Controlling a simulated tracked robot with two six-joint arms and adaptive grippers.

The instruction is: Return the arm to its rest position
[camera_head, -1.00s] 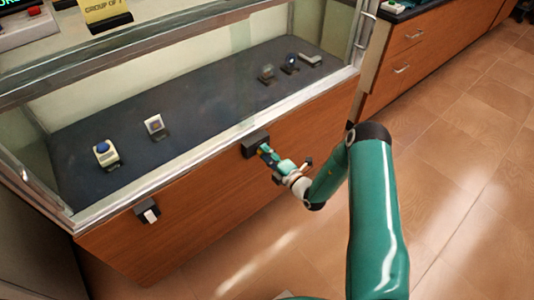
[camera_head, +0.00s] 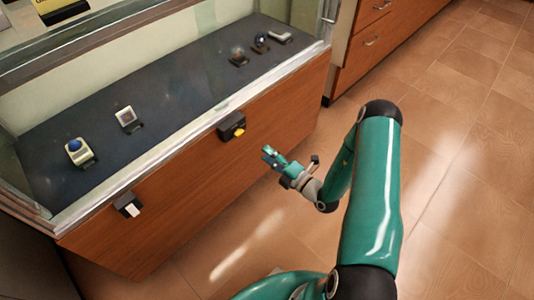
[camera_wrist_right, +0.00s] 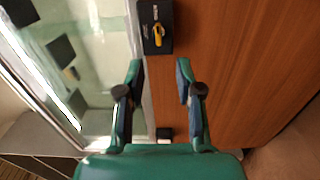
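My right arm and its green right gripper (camera_head: 272,155) are in front of the wooden front of the display case in the head view. The gripper is apart from the black box with a yellow knob (camera_head: 233,128) on that front. In the right wrist view the two fingers of the right gripper (camera_wrist_right: 158,75) are spread with nothing between them. The box with the yellow knob (camera_wrist_right: 157,30) shows beyond the fingertips there. My left gripper is not in view.
The glass display case (camera_head: 175,155) holds several small exhibits on a dark shelf. A second black box with a white part (camera_head: 129,205) is on its wooden front at the left. Wooden drawers (camera_head: 385,35) stand at the back right. The tiled floor (camera_head: 455,150) at the right is clear.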

